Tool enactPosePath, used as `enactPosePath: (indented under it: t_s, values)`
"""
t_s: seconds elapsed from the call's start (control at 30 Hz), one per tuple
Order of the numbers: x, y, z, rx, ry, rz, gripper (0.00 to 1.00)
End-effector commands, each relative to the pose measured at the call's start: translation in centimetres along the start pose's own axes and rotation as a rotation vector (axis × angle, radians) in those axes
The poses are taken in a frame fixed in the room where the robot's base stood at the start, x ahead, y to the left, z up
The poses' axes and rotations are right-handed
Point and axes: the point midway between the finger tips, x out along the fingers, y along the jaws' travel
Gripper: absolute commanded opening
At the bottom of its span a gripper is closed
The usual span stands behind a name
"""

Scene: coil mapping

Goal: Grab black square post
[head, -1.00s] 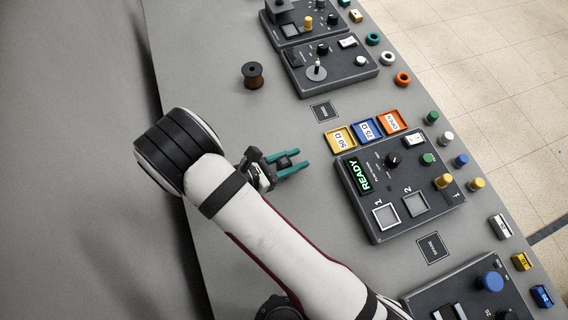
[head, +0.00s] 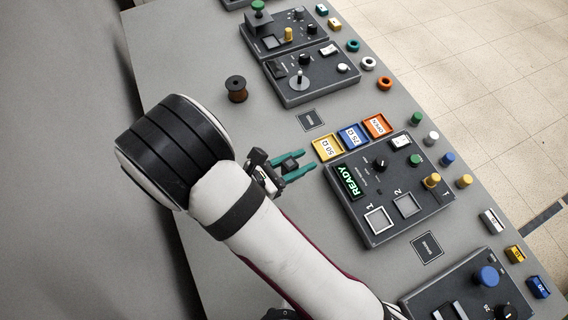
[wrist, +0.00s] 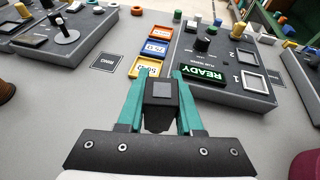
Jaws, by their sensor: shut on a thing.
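The black square post (wrist: 161,92) is between the teal fingers of my gripper (wrist: 159,76) in the wrist view, with a grey square on its facing side. My gripper is shut on it, and the fingertips reach past the post. In the head view, the post (head: 290,164) shows as a small dark block between the teal fingers of my gripper (head: 307,161). The gripper is left of the READY panel (head: 390,187). The lower part of the post is partly hidden by the gripper body.
Yellow (head: 326,148), blue (head: 352,137) and orange (head: 377,125) labelled trays lie just beyond the fingertips. The READY panel has two square recesses. Bare grey table (head: 190,60) lies around the spool.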

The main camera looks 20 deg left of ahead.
Motion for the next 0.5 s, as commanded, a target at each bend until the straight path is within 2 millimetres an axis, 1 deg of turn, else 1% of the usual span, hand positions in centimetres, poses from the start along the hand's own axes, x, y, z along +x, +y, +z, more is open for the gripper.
enactPosePath:
  t_s: [0.03,0.1,0.23,0.33,0.5]
  values:
    - [0.5,-1.0,1.0,0.000,0.000,-0.002,0.00]
    - [1.1,-2.2,2.4,0.001,0.000,-0.003,0.00]
    - [2.2,-4.4,4.6,0.000,0.000,-0.002,0.00]
    - [2.7,-5.4,5.8,0.002,0.000,-0.001,0.00]
    - [3.0,-6.0,6.4,0.000,0.000,0.001,0.00]
